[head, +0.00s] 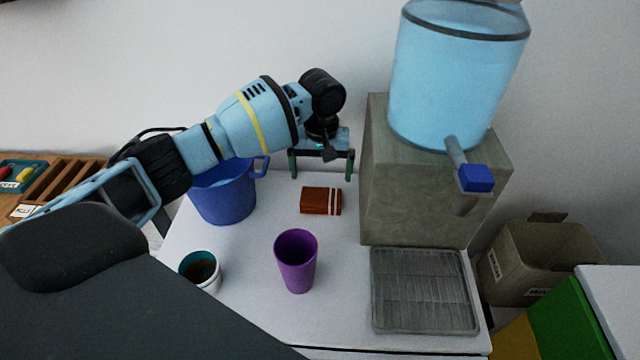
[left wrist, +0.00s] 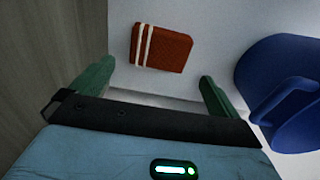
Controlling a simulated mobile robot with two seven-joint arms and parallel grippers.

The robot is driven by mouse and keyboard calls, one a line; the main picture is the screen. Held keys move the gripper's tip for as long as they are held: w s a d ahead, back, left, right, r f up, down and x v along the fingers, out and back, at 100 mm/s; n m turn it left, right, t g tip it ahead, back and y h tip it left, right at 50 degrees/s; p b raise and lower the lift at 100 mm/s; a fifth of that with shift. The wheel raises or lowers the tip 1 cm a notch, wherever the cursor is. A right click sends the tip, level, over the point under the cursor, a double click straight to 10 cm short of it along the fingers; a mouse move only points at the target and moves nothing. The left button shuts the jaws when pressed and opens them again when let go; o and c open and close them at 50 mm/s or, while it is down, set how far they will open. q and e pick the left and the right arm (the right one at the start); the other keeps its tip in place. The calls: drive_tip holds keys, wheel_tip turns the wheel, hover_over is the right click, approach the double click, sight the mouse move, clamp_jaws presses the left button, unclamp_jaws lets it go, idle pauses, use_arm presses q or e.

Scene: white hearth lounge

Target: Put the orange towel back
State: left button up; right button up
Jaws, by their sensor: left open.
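The orange towel (head: 320,201) is a small folded block with white stripes at one end. It lies flat on the white table top (head: 240,262), between the blue bucket and the grey stand. It also shows in the left wrist view (left wrist: 168,49), beyond the fingertips. My left gripper (head: 322,176) is open and empty, with its green fingers pointing down above and behind the towel in the head view. The fingers (left wrist: 155,76) are spread apart and appear clear of the towel. My right gripper is not in view.
A blue bucket (head: 226,197) stands left of the towel. A purple cup (head: 295,262) and a white mug (head: 211,281) with dark contents stand in front. A grey stand (head: 425,196) bears a water dispenser (head: 455,80), with a drip tray (head: 424,291) before it.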

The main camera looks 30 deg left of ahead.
use_arm(q)
drive_tip(key=shift+r, duration=1.75)
